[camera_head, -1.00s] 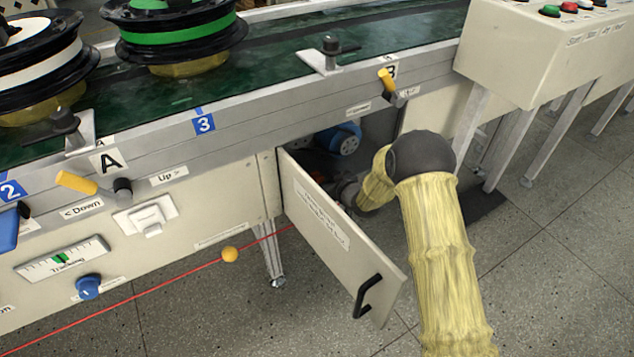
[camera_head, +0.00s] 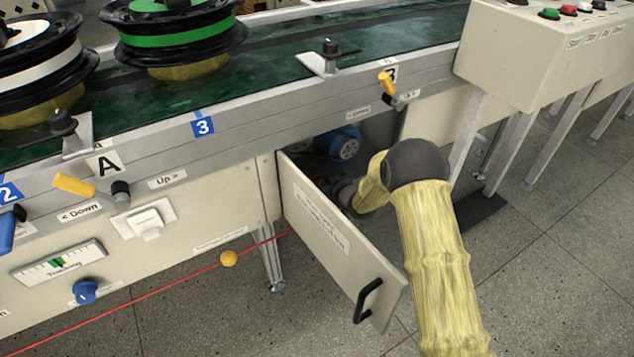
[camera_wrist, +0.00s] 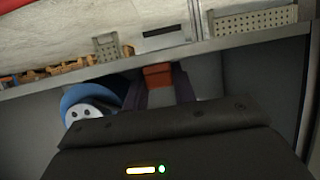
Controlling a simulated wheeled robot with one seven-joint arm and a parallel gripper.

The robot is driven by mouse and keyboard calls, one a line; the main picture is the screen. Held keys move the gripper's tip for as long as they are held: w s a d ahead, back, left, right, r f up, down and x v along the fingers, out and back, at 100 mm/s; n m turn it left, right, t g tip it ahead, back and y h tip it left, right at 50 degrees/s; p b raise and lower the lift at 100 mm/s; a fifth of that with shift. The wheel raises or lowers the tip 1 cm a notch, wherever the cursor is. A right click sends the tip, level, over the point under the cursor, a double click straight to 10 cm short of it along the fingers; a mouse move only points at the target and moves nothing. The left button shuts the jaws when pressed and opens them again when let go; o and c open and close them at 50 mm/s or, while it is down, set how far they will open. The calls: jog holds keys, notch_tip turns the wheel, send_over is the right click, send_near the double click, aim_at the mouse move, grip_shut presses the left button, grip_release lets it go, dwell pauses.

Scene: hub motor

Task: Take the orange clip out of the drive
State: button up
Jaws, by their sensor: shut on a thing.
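The orange clip (camera_wrist: 157,76) shows in the wrist view as a small orange-red block between the fingertips. My gripper (camera_wrist: 160,90) is shut on it, with a dark finger on either side. The blue drive motor (camera_wrist: 90,100) with its pale round end is just left of the fingers; it also shows in the head view (camera_head: 338,143) inside the open compartment. Whether the clip still touches the drive cannot be told. In the head view the gripper is mostly hidden behind the door and in shadow.
The compartment's open door (camera_head: 335,240), with a black handle (camera_head: 367,300), stands left of my arm. The conveyor (camera_head: 270,75) runs above, carrying a green spool (camera_head: 180,40). A red cord (camera_head: 150,295) with a yellow ball runs low along the front.

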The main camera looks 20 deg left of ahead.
aim_at(320, 182)
jog(key=shift+r, duration=0.1)
jog(key=shift+d+r+p, duration=0.15)
jog(key=shift+r+p, duration=0.2)
jog(key=shift+p, duration=0.2)
notch_tip(320, 182, up, 7)
jog(key=p, duration=0.3)
jog(key=shift+s+f+p, duration=0.1)
jog(key=shift+s+p, duration=0.05)
jog(key=shift+p, duration=0.25)
jog(key=s+d+p, duration=0.1)
jog(key=s+d, duration=0.3)
jog(key=d, duration=0.1)
jog(key=s+d+p, duration=0.1)
jog(key=s+d, duration=0.3)
jog(key=d, duration=0.1)
jog(key=s+d+p, duration=0.2)
jog(key=s+d, duration=0.2)
jog(key=d, duration=0.1)
jog(key=shift+s+f, duration=0.35)
jog(key=shift+w, duration=0.1)
